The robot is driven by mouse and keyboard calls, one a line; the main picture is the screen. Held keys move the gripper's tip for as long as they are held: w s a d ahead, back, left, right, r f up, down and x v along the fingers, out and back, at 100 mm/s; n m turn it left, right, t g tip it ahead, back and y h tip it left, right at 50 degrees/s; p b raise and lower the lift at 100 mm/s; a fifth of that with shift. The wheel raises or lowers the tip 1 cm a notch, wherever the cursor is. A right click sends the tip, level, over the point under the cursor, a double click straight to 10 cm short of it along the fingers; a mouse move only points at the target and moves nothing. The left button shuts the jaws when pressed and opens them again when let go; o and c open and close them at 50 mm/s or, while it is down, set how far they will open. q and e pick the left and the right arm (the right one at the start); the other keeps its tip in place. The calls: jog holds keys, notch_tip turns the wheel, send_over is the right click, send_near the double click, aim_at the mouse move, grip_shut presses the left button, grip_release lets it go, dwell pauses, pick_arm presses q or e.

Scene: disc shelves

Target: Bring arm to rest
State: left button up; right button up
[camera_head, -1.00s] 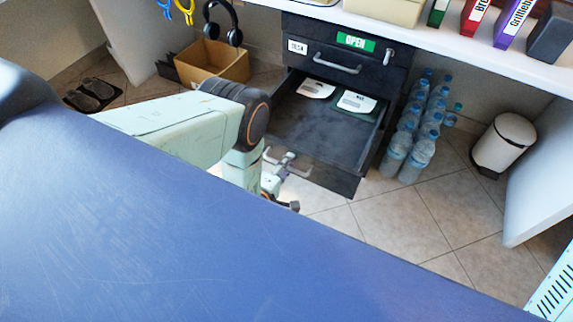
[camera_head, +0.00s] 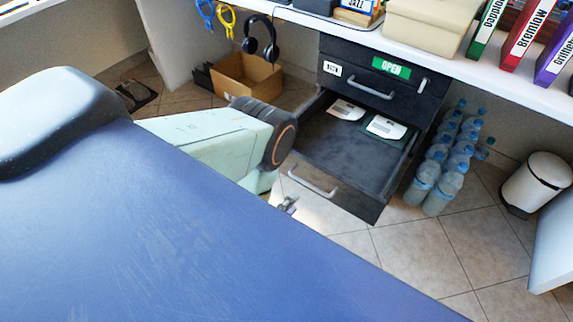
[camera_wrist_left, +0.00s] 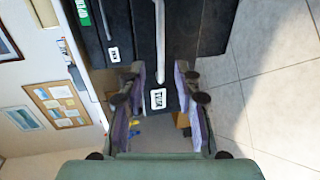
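My left arm (camera_head: 205,140) reaches out past my blue body in the head view. Its gripper (camera_head: 287,205) is mostly hidden there behind my body, with only a small part showing. In the left wrist view, the left gripper (camera_wrist_left: 160,78) has its two fingers spread apart with nothing held between them. A dark drawer front with a long pale handle (camera_wrist_left: 160,40) shows beyond the fingers. My right gripper is in neither view.
A dark cabinet has its lower drawer (camera_head: 345,158) pulled out, with two white-labelled items inside. Water bottles (camera_head: 440,170) stand to its right, then a white bin (camera_head: 540,182). A cardboard box (camera_head: 248,80) is to the left. Tiled floor (camera_head: 400,245) is clear in front.

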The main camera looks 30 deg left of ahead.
pick_arm(q)
jog(key=shift+s+r, duration=0.15)
jog(key=shift+s, duration=0.4)
